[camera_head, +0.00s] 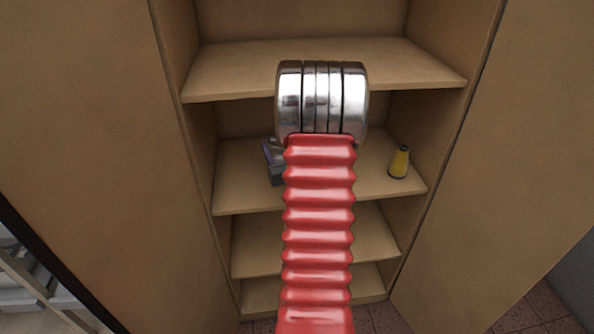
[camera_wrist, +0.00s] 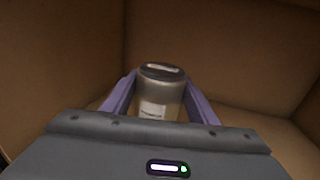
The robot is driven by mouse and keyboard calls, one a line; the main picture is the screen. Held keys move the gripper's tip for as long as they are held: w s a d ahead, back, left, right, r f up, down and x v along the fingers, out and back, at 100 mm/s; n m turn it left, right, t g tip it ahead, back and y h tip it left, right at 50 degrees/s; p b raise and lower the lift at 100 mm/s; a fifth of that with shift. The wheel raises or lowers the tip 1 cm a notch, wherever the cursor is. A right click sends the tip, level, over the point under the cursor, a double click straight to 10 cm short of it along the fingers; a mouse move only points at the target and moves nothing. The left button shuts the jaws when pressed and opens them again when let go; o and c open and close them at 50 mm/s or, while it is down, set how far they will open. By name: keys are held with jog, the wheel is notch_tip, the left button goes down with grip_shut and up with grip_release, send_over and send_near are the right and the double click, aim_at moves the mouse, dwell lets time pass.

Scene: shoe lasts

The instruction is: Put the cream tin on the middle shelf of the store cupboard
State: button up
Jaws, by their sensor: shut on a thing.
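The cream tin (camera_wrist: 158,104), a pale cylinder with a dark lid and a light label, stands upright between the two purple fingers of my gripper (camera_wrist: 160,80) in the wrist view. The gripper is shut on it. In the head view, part of my gripper (camera_head: 271,160) shows left of my red arm, at the level of the shelf (camera_head: 240,190) below the upper one. The tin is hidden there behind my arm. The store cupboard (camera_head: 190,150) is open in front of me. I cannot tell whether the tin touches the shelf.
A yellow cone-shaped thing with a dark base (camera_head: 399,162) stands on the same shelf at the right. An upper shelf (camera_head: 230,75) lies above, and lower shelves (camera_head: 250,250) lie below. Cupboard side walls and tall brown panels flank the opening.

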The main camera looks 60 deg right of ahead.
jog(key=shift+f, duration=2.45)
jog(key=shift+f, duration=0.1)
jog(key=shift+f, duration=2)
jog(key=o, duration=1.3)
jog(key=shift+f, duration=0.1)
jog(key=shift+s+a, duration=0.25)
jog(key=shift+s, duration=0.15)
jog(key=v, duration=1.1)
jog(key=shift+a, duration=0.1)
